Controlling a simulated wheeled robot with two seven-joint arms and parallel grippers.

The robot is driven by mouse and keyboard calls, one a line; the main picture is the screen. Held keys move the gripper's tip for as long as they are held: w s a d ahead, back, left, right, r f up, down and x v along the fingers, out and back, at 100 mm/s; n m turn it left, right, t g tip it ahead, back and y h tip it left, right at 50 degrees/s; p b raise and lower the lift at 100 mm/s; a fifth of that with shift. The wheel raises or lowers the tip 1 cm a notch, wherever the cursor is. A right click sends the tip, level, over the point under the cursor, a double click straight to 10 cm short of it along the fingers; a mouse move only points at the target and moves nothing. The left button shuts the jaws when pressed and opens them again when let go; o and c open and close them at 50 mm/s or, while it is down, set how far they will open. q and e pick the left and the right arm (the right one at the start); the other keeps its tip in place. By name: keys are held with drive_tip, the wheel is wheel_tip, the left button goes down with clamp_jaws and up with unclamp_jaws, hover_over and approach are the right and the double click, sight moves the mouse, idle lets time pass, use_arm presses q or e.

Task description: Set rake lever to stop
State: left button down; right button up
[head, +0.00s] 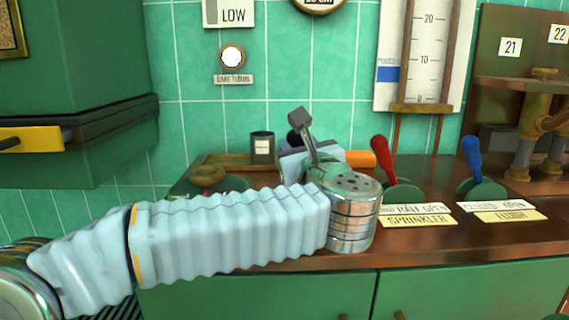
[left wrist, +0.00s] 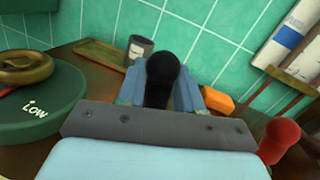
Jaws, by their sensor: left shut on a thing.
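A lever with a black knob (left wrist: 162,78) stands between the light-blue fingers of my left gripper (left wrist: 160,92) in the left wrist view. The gripper is shut on this lever, which I take to be the rake lever. In the head view the black knob (head: 293,137) shows only partly behind my left gripper (head: 308,158), at the counter's middle. My wrist hides the lever's base and any stop mark. A round white lamp (head: 232,57) above a small plate that seems to read "RAKE TURNING" is on the wall. My right gripper is not in view.
Right of my wrist stand a red sprinkler lever (head: 381,158) and a blue flush lever (head: 472,157) with label plates. A dark cup (head: 262,147) and an orange block (head: 361,158) are behind.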

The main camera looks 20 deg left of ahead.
use_arm(q)
drive_tip(key=shift+w+d+f+m+t+b, duration=0.1)
drive_tip(key=shift+w+d+m+t+b, duration=0.1)
drive_tip(key=shift+d+m, duration=0.25)
drive_tip(key=shift+w+d+m+t+b, duration=0.1)
drive_tip(key=shift+d+m+b, duration=0.05)
drive_tip(key=shift+d+m, duration=0.25)
drive_tip(key=shift+m, duration=0.25)
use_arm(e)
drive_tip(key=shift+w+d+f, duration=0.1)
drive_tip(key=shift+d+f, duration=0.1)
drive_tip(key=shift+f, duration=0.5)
use_arm(q)
drive_tip(key=c, duration=0.9)
unclamp_jaws()
drive_tip(key=shift+o, duration=0.2)
drive_tip(key=b+v, duration=0.2)
drive_tip(key=v, duration=1.2)
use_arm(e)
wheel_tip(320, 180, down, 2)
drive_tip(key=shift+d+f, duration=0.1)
